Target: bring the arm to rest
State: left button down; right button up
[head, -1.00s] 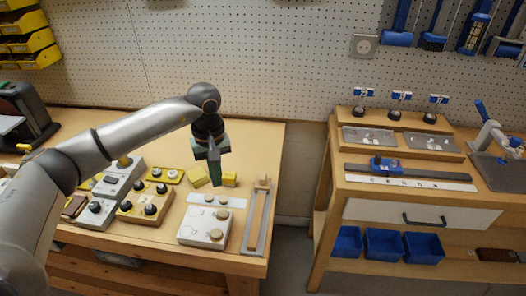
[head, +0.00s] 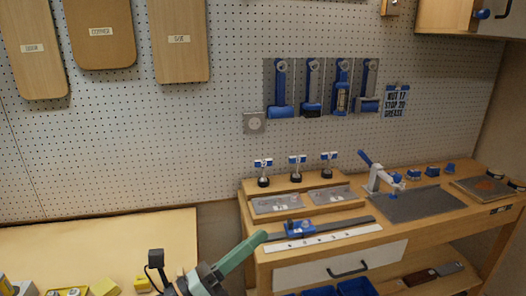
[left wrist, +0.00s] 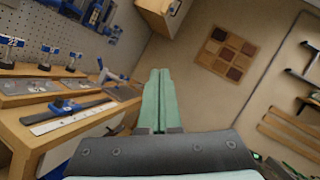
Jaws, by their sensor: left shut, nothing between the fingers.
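My left gripper (head: 260,238) shows at the bottom of the head view, its green fingers pointing up and to the right. The fingers are together with nothing between them. The gripper is in front of the left end of the right-hand bench, and no contact with it can be made out. In the left wrist view the shut fingers (left wrist: 157,75) point away from the camera into the room. Most of my left arm is out of the head view. My right gripper is not in view.
The right bench (head: 410,235) carries metal plates, a blue slider (head: 300,228) on a rail, and a toggle clamp (head: 378,176). Blue bins (head: 357,287) sit below. The left bench (head: 110,245) has yellow blocks near its front. A gap lies between the benches.

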pick_arm(q)
jog(key=a+f+n+t+y, duration=0.1)
jog(key=a+f+n+y, duration=0.7)
jog(key=n, duration=0.6)
jog(key=a+f+n+t+y, duration=0.1)
jog(key=a+f+n+y, duration=0.65)
jog(key=n, duration=0.65)
jog(key=s+a+f+n+g+y, duration=0.1)
jog(key=s+a+f+n+g, duration=0.1)
jog(key=s+f+n+g, duration=0.65)
jog(key=s+a+f+n+g+y, duration=0.1)
jog(key=s+a+f+g, duration=0.15)
jog(key=s+f, duration=0.75)
jog(key=d+f+t+h, duration=0.2)
jog(key=d+f+t, duration=0.3)
jog(key=f, duration=0.1)
jog(key=shift+w+f, duration=0.2)
